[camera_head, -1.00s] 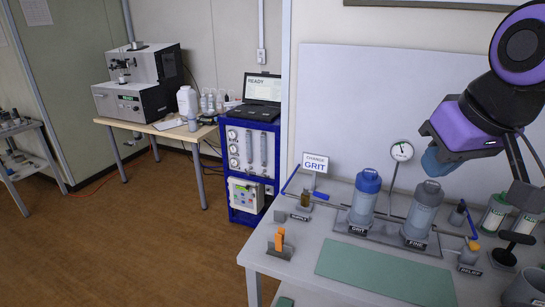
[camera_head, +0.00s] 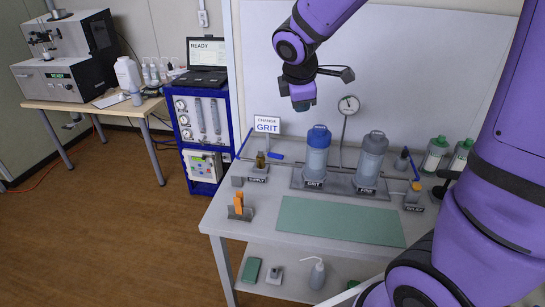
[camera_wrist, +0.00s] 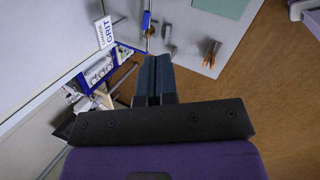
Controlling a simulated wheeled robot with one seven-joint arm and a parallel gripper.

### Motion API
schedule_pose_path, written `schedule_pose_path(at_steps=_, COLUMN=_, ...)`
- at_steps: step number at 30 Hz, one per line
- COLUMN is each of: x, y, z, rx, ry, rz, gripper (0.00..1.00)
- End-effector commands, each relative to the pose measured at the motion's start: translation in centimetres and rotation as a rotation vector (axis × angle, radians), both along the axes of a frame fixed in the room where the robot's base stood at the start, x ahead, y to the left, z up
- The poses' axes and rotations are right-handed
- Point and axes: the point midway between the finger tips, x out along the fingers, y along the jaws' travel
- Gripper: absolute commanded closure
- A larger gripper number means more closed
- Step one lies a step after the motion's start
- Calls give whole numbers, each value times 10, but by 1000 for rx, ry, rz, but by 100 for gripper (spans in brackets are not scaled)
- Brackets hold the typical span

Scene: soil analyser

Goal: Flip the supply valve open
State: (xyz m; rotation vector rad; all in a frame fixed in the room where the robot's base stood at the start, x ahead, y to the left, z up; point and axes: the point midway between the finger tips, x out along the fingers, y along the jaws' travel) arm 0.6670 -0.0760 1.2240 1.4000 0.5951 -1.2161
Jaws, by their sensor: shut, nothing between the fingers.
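The supply valve (camera_head: 260,160) is a small brass-coloured fitting behind the SUPPLY label (camera_head: 257,179), at the left of the bench. A blue lever (camera_head: 277,157) lies roughly level beside it, pointing right. In the wrist view, a blue bar (camera_wrist: 146,22) that looks like this lever shows at the top, beyond my fingers. My gripper (camera_head: 302,103) is shut and empty, pointing down in the air above the bench, higher than the valve and apart from it. Its closed dark fingers also show in the wrist view (camera_wrist: 155,66).
The blue-capped GRIT canister (camera_head: 316,152) and grey-capped FINE canister (camera_head: 370,160) stand right of the valve. A gauge (camera_head: 348,104) rises behind them. The CHANGE GRIT sign (camera_head: 267,125) stands behind the valve. An orange clip-like piece (camera_head: 239,204) is at the front left. The green mat (camera_head: 340,221) is bare.

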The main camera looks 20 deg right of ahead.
Motion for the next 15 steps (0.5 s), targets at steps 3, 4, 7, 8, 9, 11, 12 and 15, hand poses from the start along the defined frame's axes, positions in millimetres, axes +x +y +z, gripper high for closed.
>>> schedule_pose_path(at_steps=3, x=30, y=9, z=-31, rx=-83, ry=65, rz=171, gripper=100)
schedule_pose_path(at_steps=4, x=37, y=11, z=-39, rx=-104, ry=81, rz=216, gripper=100)
schedule_pose_path(at_steps=7, x=59, y=18, z=-66, rx=-169, ry=132, rz=364, gripper=100)
schedule_pose_path(at_steps=8, x=65, y=21, z=-75, rx=-188, ry=148, rz=408, gripper=100)
schedule_pose_path(at_steps=9, x=73, y=24, z=-87, rx=-212, ry=169, rz=470, gripper=100)
schedule_pose_path(at_steps=11, x=84, y=30, z=-105, rx=-249, ry=201, rz=561, gripper=100)
schedule_pose_path(at_steps=12, x=90, y=33, z=-118, rx=-270, ry=222, rz=622, gripper=100)
schedule_pose_path(at_steps=15, x=104, y=43, z=-148, rx=-319, ry=269, rz=761, gripper=100)
